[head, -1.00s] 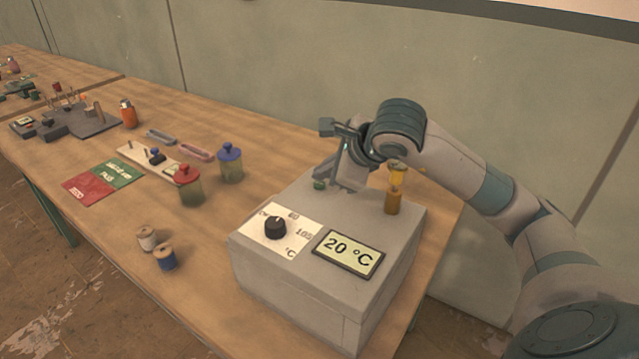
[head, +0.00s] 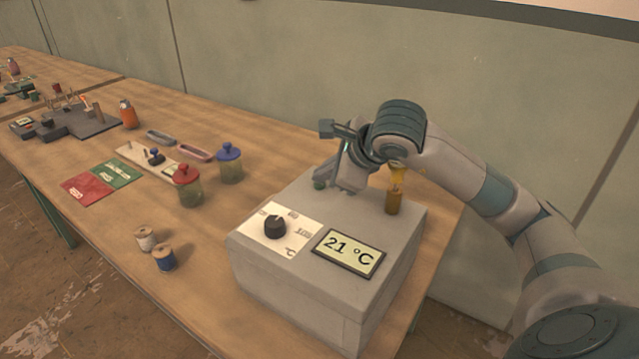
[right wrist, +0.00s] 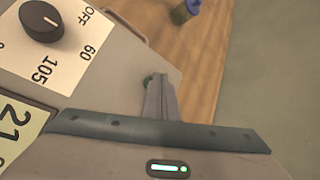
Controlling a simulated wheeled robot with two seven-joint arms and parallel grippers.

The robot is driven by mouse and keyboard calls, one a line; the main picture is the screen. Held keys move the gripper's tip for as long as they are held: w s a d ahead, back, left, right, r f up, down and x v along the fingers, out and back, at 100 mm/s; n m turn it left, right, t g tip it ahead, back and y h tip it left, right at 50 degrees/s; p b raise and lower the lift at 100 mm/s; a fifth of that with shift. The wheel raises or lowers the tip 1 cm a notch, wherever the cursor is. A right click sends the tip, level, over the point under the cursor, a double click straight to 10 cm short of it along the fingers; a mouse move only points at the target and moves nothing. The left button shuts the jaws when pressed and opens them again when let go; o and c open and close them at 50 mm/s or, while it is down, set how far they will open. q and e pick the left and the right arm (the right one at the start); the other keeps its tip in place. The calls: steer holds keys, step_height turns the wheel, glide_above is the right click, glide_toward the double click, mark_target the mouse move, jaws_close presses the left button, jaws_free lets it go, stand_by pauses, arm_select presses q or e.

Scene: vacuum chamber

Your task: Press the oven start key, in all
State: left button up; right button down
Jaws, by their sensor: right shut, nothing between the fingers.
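The oven (head: 300,286) is a grey box on the bench with a black dial (head: 275,227) and a display (head: 348,253) reading 21 °C. The green start key (head: 319,184) is on its top at the back left and also shows in the right wrist view (right wrist: 148,79), partly hidden by my fingers. My right gripper (head: 328,177) is shut and empty, with its fingertips right at the key; I cannot tell whether they touch it. In the right wrist view, the closed fingers (right wrist: 160,90) point at the key. My left gripper is not in view.
An amber lamp-like post (head: 394,196) stands on the oven close to my right wrist. A blue-lidded jar (head: 230,166) and a red-lidded jar (head: 188,190) stand to the left, with two spools (head: 163,257) in front. A wall is behind the bench.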

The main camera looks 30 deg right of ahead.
steer(key=shift+f, duration=0.15)
stand_by(0.5)
steer(key=shift+r, duration=0.85)
steer(key=shift+p, duration=0.3)
steer(key=shift+r+p, duration=1.4)
steer(key=shift+r, duration=1.1)
steer(key=shift+r, duration=0.1)
